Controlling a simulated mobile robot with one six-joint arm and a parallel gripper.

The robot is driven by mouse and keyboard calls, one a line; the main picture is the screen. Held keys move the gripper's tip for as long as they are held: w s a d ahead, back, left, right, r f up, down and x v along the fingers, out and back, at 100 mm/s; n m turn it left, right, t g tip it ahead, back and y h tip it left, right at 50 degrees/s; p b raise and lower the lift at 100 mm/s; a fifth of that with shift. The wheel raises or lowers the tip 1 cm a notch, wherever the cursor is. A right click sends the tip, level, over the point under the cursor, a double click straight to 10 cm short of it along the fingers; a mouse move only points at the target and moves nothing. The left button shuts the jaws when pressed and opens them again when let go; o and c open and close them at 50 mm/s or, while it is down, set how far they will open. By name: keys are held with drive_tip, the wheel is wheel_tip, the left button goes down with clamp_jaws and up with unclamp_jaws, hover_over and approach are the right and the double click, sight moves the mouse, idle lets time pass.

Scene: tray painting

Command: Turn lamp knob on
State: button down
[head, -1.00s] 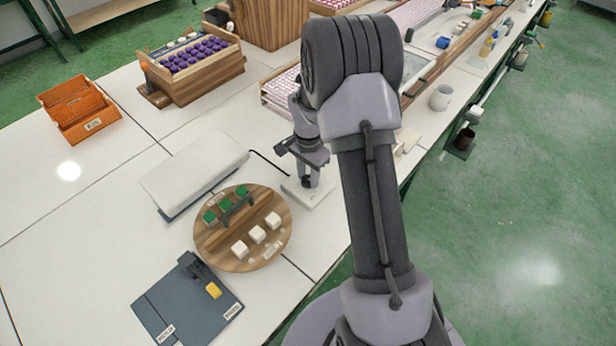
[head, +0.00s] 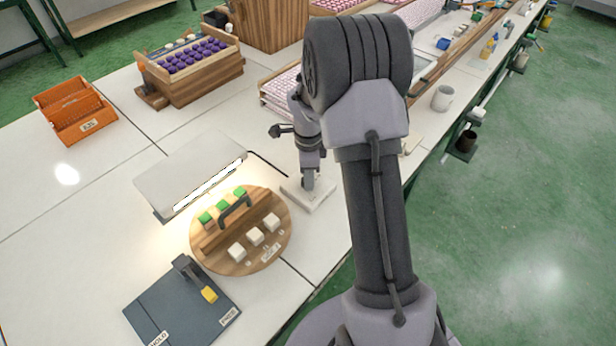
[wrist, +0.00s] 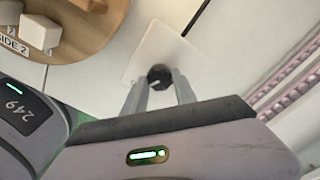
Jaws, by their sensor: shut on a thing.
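The lamp (head: 188,170) is a wide white hood over the bench, and a bright strip glows along its front edge. A dark cable runs from it towards a white square knob base (head: 319,199). The black round knob (wrist: 159,74) with a pale pointer mark shows on this base in the wrist view. My gripper (head: 309,185) points down at the base, its two grey fingers shut on the knob from either side. In the head view my fingers hide the knob.
A round wooden board (head: 222,254) with green and white blocks stands in front of the lamp. A dark slate-coloured fixture (head: 165,310) lies nearer. An orange bin (head: 95,110) and a wooden crate of purple items (head: 205,88) stand farther back.

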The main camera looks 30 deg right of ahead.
drive_tip(key=shift+m, duration=0.3)
drive_tip(key=c, duration=1)
unclamp_jaws()
wheel_tip(320, 180, up, 17)
drive_tip(key=p, duration=0.6)
drive_tip(key=shift+r, duration=0.2)
